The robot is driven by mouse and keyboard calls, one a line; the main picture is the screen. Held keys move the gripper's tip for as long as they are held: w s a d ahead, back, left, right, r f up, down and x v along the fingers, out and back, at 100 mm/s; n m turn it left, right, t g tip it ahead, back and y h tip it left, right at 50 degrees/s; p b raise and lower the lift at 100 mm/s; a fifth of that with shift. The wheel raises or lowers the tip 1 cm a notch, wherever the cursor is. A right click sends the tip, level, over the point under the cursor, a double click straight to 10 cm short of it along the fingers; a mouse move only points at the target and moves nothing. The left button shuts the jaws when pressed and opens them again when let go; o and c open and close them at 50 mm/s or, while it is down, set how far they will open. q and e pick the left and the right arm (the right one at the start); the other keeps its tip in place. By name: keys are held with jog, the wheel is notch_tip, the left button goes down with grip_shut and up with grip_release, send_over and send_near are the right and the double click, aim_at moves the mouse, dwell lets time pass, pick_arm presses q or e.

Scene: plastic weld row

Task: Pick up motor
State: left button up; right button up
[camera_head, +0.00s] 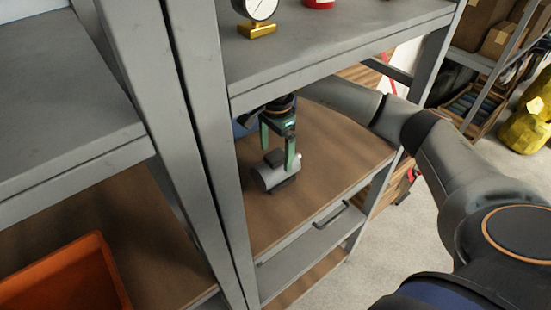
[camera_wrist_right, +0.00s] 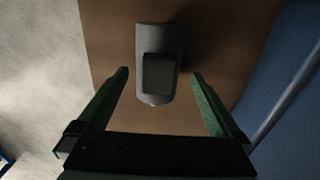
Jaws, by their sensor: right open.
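The motor (camera_head: 272,172) is a grey cylinder with a dark block on it, resting on a brown wooden shelf board (camera_head: 320,150). My right gripper (camera_head: 279,158) reaches in under the grey upper shelf, with green fingers pointing down at the motor. In the right wrist view the motor (camera_wrist_right: 158,62) lies just beyond the fingertips, roughly centred between them. The fingers (camera_wrist_right: 160,78) are spread apart with nothing between them. In the head view one finger overlaps the motor, and I cannot tell whether it touches. My left gripper is not in view.
A grey upper shelf (camera_head: 330,45) is close above my right gripper and carries a gauge (camera_head: 257,14) and a red item (camera_head: 320,3). A grey upright (camera_head: 200,130) stands to the left. An orange bin (camera_head: 65,280) is at lower left. A blue surface (camera_wrist_right: 290,90) lies right in the wrist view.

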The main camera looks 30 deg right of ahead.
aim_at(277, 168)
jog(key=shift+d+f, duration=0.25)
jog(key=shift+f, duration=0.1)
jog(key=f, duration=0.1)
jog(key=f+p, duration=0.1)
jog(key=f, duration=0.3)
jog(key=shift+s+a+f, duration=0.2)
jog(key=shift+a, duration=0.05)
jog(key=shift+f, duration=0.6)
grip_shut()
jog(key=shift+w+r, duration=0.2)
